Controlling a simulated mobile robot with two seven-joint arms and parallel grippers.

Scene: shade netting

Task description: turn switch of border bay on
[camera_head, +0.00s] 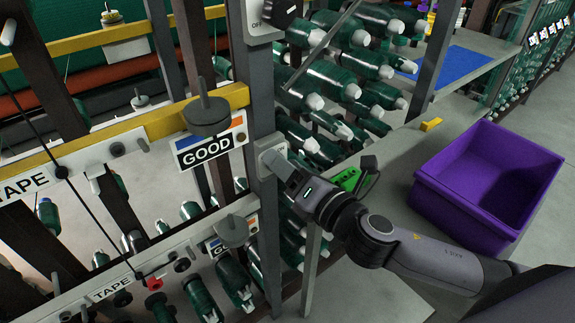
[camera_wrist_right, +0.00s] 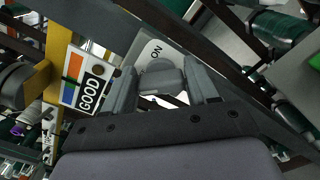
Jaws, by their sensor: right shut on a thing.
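The switch (camera_wrist_right: 160,76) is a grey knob on a light plate (camera_wrist_right: 152,50) marked ON in the right wrist view. In the head view the switch's plate (camera_head: 267,147) is mounted on a grey upright post, and the knob is mostly hidden by my right gripper (camera_head: 285,168). My right gripper shows in the wrist view (camera_wrist_right: 163,88) with one finger on each side of the knob, shut on it. The lettering near the knob reads ON; I cannot tell the switch's position. My left gripper is not in view.
A GOOD sign (camera_head: 208,146) hangs just left of the post, below a yellow rail (camera_head: 90,40). Another switch box (camera_head: 262,18) sits higher on the post. Green rolls (camera_head: 360,60) fill the rack behind. A purple crate (camera_head: 455,190) stands on the right.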

